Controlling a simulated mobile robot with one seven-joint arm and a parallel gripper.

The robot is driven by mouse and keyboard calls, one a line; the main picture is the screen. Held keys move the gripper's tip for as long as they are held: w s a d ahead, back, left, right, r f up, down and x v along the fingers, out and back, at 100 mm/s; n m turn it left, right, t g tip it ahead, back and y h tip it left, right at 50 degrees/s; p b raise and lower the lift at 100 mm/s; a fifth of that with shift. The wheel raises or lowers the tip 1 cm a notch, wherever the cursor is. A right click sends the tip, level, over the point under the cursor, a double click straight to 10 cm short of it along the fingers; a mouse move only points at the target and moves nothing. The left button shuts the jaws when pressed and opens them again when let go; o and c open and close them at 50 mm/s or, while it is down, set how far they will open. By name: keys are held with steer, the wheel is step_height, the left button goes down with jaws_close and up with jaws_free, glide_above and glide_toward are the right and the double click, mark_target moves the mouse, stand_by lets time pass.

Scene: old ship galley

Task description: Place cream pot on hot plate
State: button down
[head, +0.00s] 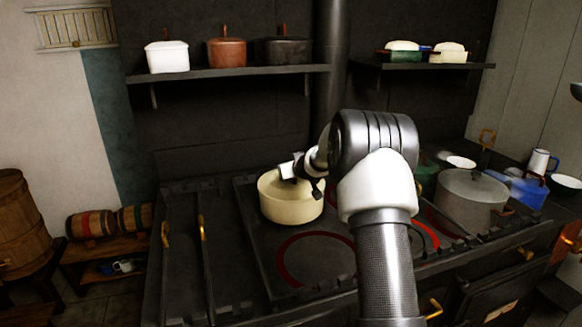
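The cream pot (290,209) stands upright on the dark stove top, left of my arm and behind the front red-ringed hot plate (281,269). My gripper (302,183) is at the top of the pot, over its upper rim. My fingers are small and dark here, and I cannot tell whether they are open or hold the pot. Whether a ring lies under the pot is hidden. Another red-ringed hot plate (431,232) shows partly to the right, behind my arm.
A large grey pot (470,199) stands at the stove's right, near a blue container (527,191) and a white jug (540,161). A shelf (220,73) above holds white, brown and black pots. A raised rail edges the stove's front. The front left hot plate is bare.

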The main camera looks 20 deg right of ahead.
steer(key=shift+w+f, duration=0.1)
steer(key=shift+f, duration=0.1)
steer(key=c, duration=2.1)
jaws_free()
steer(key=shift+f, duration=0.25)
steer(key=o, duration=0.3)
steer(key=shift+r, duration=0.15)
steer(key=v, duration=1.2)
